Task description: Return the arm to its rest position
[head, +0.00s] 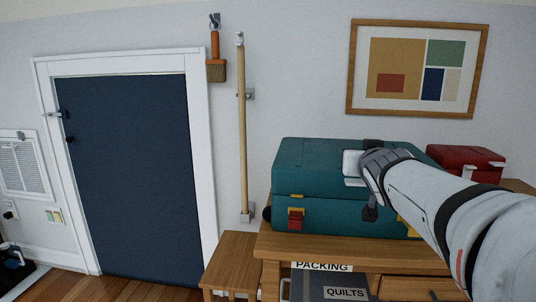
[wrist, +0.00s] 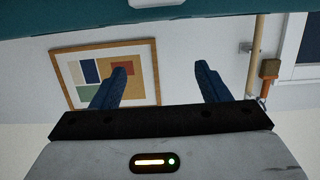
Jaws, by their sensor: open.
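My arm reaches in from the right in the head view, and my gripper (head: 371,178) is in front of the teal case (head: 318,158), hiding part of its front and right side. In the wrist view, the two dark fingers of my gripper (wrist: 160,76) stand wide apart with only the wall and part of the picture behind them. The gripper is open and empty. The teal case (wrist: 60,20) crosses the top edge of that upside-down view. I cannot tell how close the gripper is to the case.
The case rests on a wooden desk (head: 325,246), with a red box (head: 462,157) behind my arm. A grey bin (head: 316,287) with labels sits below. A pole (head: 242,130) and a brush (head: 215,70) hang left, beside a dark blue door (head: 125,170). The wall above the case is clear below the framed picture (head: 480,75).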

